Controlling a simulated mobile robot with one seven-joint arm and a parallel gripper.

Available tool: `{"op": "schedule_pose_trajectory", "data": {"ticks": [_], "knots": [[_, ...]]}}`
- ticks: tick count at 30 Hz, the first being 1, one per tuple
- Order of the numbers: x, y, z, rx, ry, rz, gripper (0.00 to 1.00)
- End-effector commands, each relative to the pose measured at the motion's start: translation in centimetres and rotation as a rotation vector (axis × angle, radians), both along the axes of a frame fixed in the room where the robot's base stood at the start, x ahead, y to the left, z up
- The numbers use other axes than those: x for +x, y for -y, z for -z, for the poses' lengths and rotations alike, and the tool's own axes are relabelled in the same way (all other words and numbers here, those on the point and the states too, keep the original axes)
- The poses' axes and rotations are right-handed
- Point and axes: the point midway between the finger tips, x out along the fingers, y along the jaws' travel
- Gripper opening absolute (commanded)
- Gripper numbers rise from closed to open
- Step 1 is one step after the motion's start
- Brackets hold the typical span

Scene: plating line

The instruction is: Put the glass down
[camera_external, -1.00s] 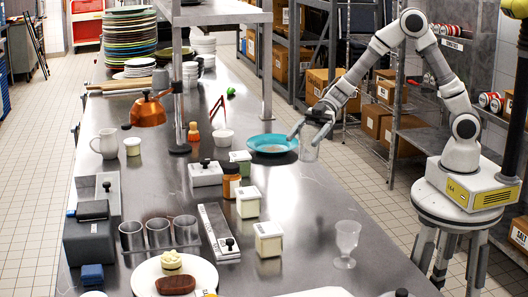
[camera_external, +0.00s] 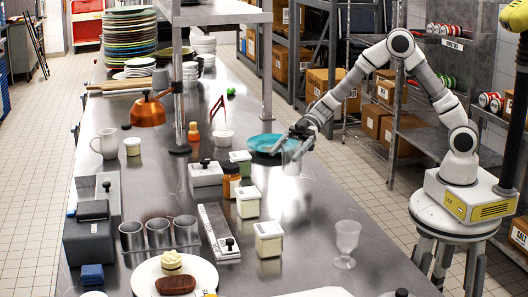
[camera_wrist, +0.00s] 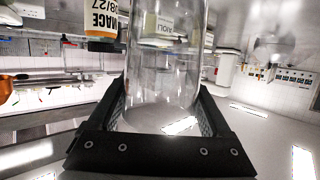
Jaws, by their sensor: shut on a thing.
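A clear, straight-sided glass (camera_external: 292,158) is held by my gripper (camera_external: 284,147) over the right part of the steel counter, just in front of the blue plate. In the wrist view the glass (camera_wrist: 165,85) stands between the two dark fingers, which close on it from both sides. I cannot tell whether its base touches the counter. The glass is see-through, and labelled containers behind it show through it.
A blue plate (camera_external: 253,146) lies just behind the glass. A stemmed glass (camera_external: 346,240) stands nearer the front right. The counter (camera_external: 310,205) between is clear.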

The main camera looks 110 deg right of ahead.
Motion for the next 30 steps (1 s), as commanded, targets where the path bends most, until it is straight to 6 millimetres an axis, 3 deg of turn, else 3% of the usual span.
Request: {"op": "schedule_pose_trajectory", "data": {"ticks": [7,14,26,27,29,30], "knots": [[0.9,-0.9,1.4,0.001,0.000,0.001,0.14],[0.8,-0.9,4.5,0.002,0.000,0.002,0.14],[0.8,-0.9,5.0,0.000,0.001,0.001,0.14],[0.8,-0.9,5.0,0.000,0.001,0.001,0.89],[0.8,-0.9,5.0,0.000,0.001,0.001,1.00],[0.8,-0.9,5.0,0.000,0.001,0.001,1.00]]}}
